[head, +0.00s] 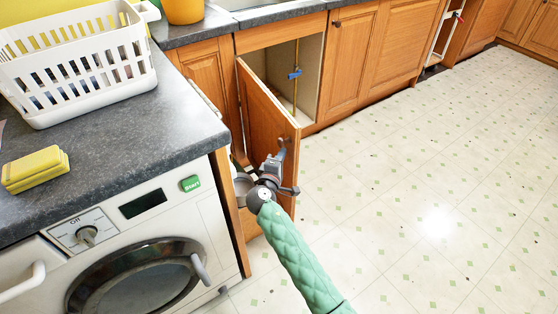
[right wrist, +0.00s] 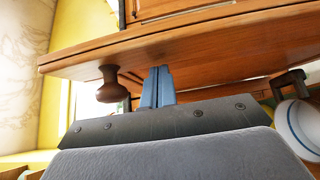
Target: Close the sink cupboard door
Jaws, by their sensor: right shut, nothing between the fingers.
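The sink cupboard door (head: 262,108) is brown wood and stands open, swung out from the left side of the cupboard opening (head: 308,75). My right gripper (head: 275,160) is in front of the door's outer face, near its free edge. In the right wrist view, its blue fingers (right wrist: 157,88) are shut and empty. A dark round wooden knob (right wrist: 112,85) on the door (right wrist: 210,48) is beside the fingers, not between them. Whether the fingertips touch the door is hard to tell. My left gripper is not in view.
A white washing machine (head: 165,208) and grey worktop (head: 130,130) stand at the left, close to the door. A white basket (head: 82,100) and yellow sponge (head: 36,168) are on the worktop. A blue-handled valve (head: 294,73) shows inside the cupboard. The floor (head: 430,180) at right is clear.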

